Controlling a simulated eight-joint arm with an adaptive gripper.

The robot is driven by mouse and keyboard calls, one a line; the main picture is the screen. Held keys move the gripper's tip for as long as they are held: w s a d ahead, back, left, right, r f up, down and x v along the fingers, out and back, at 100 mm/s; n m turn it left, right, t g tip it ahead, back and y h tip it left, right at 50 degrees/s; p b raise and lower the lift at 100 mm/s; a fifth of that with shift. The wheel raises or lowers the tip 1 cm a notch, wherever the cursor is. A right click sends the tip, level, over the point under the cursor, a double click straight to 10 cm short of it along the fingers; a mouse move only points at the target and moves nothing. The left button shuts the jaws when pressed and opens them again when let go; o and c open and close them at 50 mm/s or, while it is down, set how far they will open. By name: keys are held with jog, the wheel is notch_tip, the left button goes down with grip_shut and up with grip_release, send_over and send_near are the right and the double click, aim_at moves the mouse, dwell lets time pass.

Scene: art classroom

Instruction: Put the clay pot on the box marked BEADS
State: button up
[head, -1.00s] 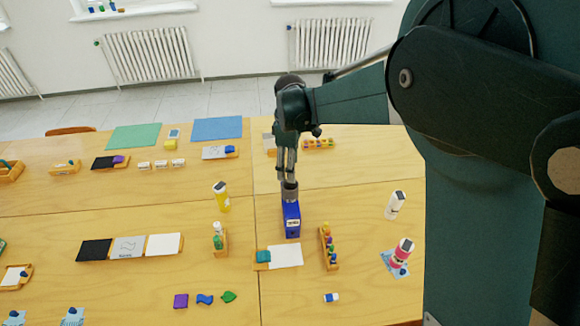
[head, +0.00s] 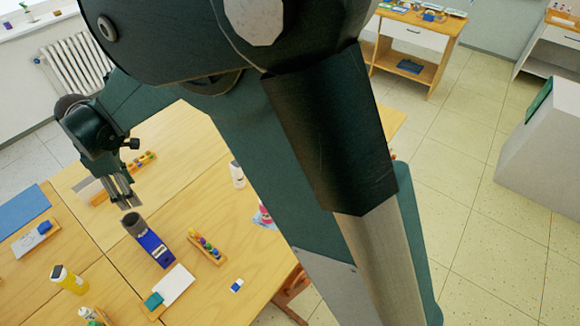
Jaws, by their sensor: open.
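A blue box (head: 154,247) with a white label stands on the wooden table; the label is too small to read. A small dark grey-brown pot (head: 133,226), which looks like the clay pot, sits on top of the box. My gripper (head: 127,203) points down just above the pot. Its fingers are open and hold nothing, and they look apart from the pot's rim.
A rack of coloured pieces (head: 207,247) and a white card with a teal block (head: 175,286) lie near the box.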

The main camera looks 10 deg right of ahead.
jog(key=w+d+r+m+t, duration=0.1)
jog(key=d+r+m, duration=0.3)
jog(key=d, duration=0.7)
jog(key=w+d+r+m+t+y, duration=0.1)
jog(key=d+r+m, duration=0.1)
jog(key=d+r, duration=0.65)
jog(key=d+r+m+t, duration=0.1)
jog(key=d+r+m, duration=0.2)
jog(key=d, duration=1.1)
jog(key=s+d+m+t, duration=0.1)
jog(key=s+d+m, duration=0.3)
jog(key=d, duration=0.5)
jog(key=s+d+f+m+t, duration=0.1)
jog(key=s+d+m, duration=0.3)
jog(key=s+d, duration=0.3)
jog(key=s+d+m+t+h, duration=0.1)
jog(key=s+d+m, duration=0.3)
jog(key=d, duration=0.9)
jog(key=shift+s+d+f+t, duration=0.25)
jog(key=shift+s+t, duration=0.25)
jog(key=shift+s, duration=0.2)
notch_tip(320, 180, down, 8)
jog(key=b, duration=0.8)
jog(key=shift+f, duration=0.15)
